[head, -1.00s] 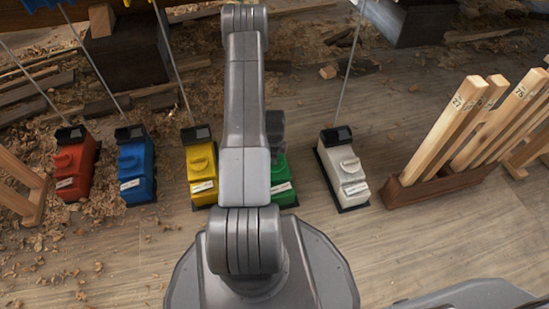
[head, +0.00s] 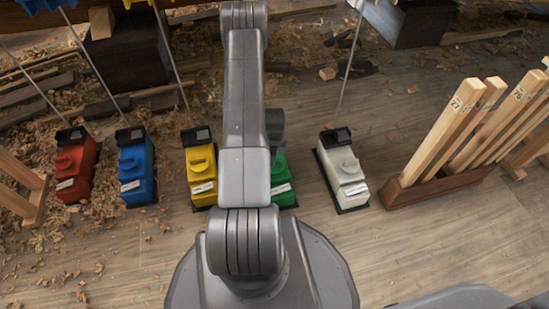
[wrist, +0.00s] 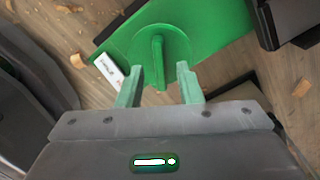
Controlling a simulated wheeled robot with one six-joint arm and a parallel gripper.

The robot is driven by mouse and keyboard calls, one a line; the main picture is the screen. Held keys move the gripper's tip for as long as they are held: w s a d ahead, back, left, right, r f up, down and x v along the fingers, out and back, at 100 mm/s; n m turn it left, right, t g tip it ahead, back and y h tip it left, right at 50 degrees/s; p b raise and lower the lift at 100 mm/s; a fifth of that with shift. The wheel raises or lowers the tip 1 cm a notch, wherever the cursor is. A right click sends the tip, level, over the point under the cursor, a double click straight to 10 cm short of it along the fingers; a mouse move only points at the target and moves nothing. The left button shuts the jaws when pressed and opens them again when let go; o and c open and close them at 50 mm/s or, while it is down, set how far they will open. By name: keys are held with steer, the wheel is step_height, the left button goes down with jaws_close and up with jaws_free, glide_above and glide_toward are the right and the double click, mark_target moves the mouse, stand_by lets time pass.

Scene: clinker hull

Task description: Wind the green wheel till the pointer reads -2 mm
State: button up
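The green box (head: 282,180) stands on the floor, partly hidden behind my arm in the head view. Its green wheel (wrist: 178,45), a round disc with a raised straight grip bar (wrist: 157,62), shows from close up in the wrist view. My gripper (wrist: 158,82) is open, with its two light-green fingers apart. The fingertips are near the wheel's lower edge, one to each side of the bar's line; I cannot tell whether they touch the wheel. My gripper is hidden in the head view. No pointer or scale can be read in these frames.
Red (head: 76,165), blue (head: 136,170) and yellow (head: 200,170) boxes stand left of the green one, a white box (head: 343,172) to its right. Thin rods rise behind several boxes. A wooden rack (head: 440,185) holds numbered boards at right. Shavings litter the left floor.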

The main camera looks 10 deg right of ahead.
step_height(320, 180, up, 12)
steer(key=p, duration=0.3)
steer(key=shift+p, duration=0.35)
steer(key=shift+f, duration=0.1)
step_height(320, 180, down, 14)
steer(key=b, duration=0.5)
steer(key=shift+r, duration=0.25)
